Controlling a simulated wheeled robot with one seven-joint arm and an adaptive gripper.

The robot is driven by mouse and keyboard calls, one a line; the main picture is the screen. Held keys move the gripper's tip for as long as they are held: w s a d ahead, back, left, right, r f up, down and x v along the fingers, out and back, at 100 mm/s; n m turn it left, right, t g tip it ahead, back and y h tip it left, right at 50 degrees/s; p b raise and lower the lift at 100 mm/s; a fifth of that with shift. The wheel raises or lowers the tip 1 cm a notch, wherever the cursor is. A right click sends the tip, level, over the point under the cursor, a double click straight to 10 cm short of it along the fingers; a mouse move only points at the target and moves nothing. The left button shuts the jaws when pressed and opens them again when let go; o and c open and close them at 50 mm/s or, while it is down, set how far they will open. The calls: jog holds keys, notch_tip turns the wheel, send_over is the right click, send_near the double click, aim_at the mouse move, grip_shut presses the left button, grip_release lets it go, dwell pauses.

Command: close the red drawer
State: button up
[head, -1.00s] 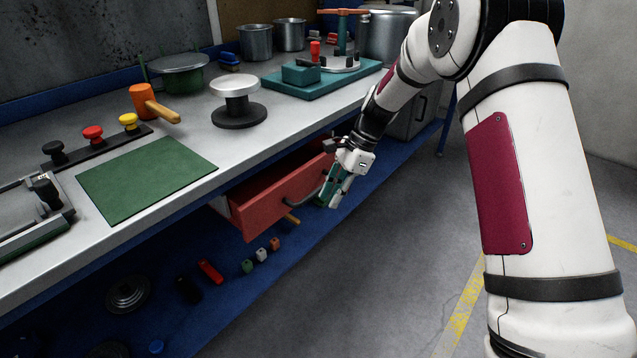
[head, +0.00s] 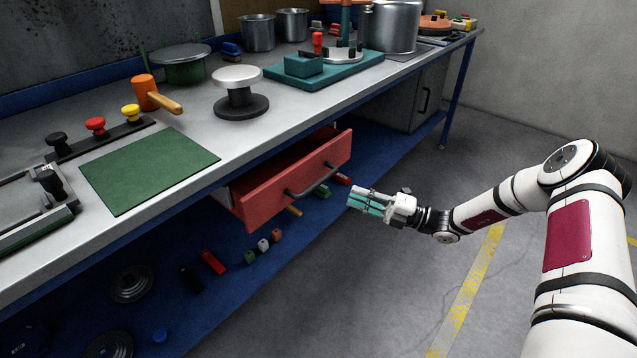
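The red drawer (head: 275,197) is pulled out from under the workbench, and its open top shows behind the front panel. Its dark bar handle (head: 312,181) is on the front face. My gripper (head: 352,202) is in front of the drawer, to the right of the handle in the picture, with its teal-padded fingers pointing left toward the drawer front. A gap shows between the fingers and the drawer.
The workbench top (head: 300,107) carries a green mat (head: 148,170), a hammer (head: 160,97), colored buttons and pots. A blue lower shelf (head: 225,290) holds several small blocks and discs beneath the drawer. The grey floor (head: 370,290) in front is clear. A grey cabinet (head: 400,105) stands behind.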

aim_at(318, 183)
jog(key=x, duration=1.1)
jog(key=shift+w+a, duration=0.1)
jog(key=shift+a, duration=0.2)
grip_shut()
